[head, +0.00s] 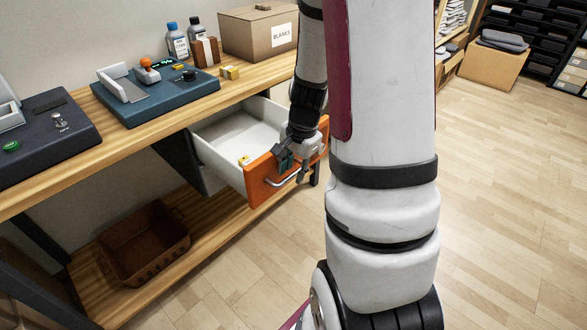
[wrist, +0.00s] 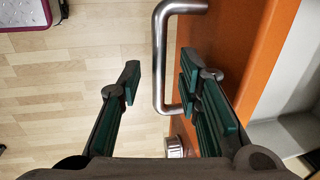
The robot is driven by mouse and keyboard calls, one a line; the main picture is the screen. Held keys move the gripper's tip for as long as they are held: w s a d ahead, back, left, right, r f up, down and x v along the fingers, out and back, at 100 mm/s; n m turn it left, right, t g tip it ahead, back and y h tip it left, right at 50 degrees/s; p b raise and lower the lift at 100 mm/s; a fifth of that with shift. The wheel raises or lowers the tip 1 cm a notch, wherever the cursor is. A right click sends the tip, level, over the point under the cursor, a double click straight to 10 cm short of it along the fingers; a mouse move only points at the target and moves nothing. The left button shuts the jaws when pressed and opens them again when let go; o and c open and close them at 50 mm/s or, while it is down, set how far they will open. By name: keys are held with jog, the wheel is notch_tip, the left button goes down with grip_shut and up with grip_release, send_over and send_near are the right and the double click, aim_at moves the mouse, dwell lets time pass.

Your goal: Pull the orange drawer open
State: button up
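The orange drawer (head: 262,178) stands well open under the workbench, its white inside showing. Its orange front also fills the right of the wrist view (wrist: 240,50). The metal handle (wrist: 160,60) is a bent bar on that front; in the head view (head: 285,180) it is partly hidden by my gripper. My gripper (head: 292,168) is at the drawer front. In the wrist view my gripper (wrist: 160,75) is open, with one finger on each side of the handle bar and a visible gap to it. The right finger is between bar and drawer front.
A small yellow item (head: 244,160) lies in the drawer. The workbench (head: 60,180) holds a blue press (head: 155,95), a dark machine (head: 45,135), bottles and a cardboard box (head: 258,32). A brown basket (head: 145,240) sits on the lower shelf. The floor in front is clear.

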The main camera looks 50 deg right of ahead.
notch_tip(320, 180, up, 12)
jog(key=s, duration=0.2)
dwell(0.5)
jog(key=shift+s+f, duration=0.1)
dwell(0.3)
